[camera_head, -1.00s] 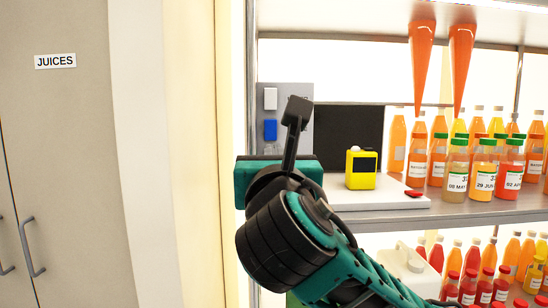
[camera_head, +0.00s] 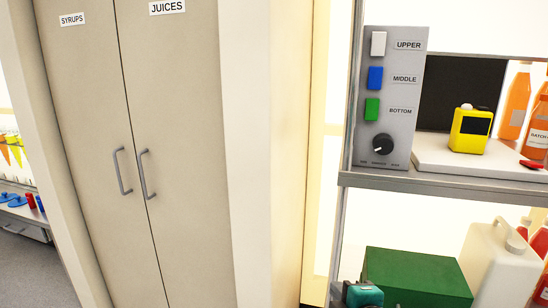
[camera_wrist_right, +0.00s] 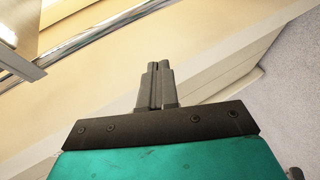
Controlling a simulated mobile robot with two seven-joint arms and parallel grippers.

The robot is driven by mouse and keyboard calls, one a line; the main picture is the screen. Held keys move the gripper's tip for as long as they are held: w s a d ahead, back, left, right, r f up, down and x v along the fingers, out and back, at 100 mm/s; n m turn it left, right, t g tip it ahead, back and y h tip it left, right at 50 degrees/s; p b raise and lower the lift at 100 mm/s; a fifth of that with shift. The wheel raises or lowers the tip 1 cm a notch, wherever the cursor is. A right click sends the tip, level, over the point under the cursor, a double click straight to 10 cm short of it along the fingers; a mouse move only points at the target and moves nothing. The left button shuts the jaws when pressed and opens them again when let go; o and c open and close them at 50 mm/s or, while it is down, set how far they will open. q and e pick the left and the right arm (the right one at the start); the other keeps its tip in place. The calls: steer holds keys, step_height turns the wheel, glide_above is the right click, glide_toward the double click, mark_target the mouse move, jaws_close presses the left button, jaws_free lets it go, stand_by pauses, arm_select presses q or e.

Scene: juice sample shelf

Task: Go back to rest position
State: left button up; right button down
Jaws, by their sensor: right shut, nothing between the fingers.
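My right gripper (camera_wrist_right: 158,68) is shut and empty in the right wrist view. In the head view only a small teal part of my right arm shows at the bottom edge, in front of the green box; the rest is out of frame. My left gripper is not in view.
A shelf unit on the right holds a control panel (camera_head: 388,100) with white, blue and green buttons, a yellow device (camera_head: 470,130) and juice bottles. Below are a green box (camera_head: 415,278) and a white jug (camera_head: 497,265). A closed cabinet (camera_head: 190,100) stands left.

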steer(key=s+d+f+m+g, duration=0.1)
steer(key=s+d+f+m, duration=0.1)
steer(key=s+f+m, duration=0.5)
steer(key=s+d+f+m+g, duration=0.1)
steer(key=s+d+f+m, duration=0.2)
steer(key=s+f+m, duration=0.5)
steer(key=s+f, duration=0.3)
steer(key=f, duration=0.2)
steer(key=shift+s+g, duration=0.15)
steer(key=shift+g, duration=0.15)
steer(key=shift+d, duration=0.1)
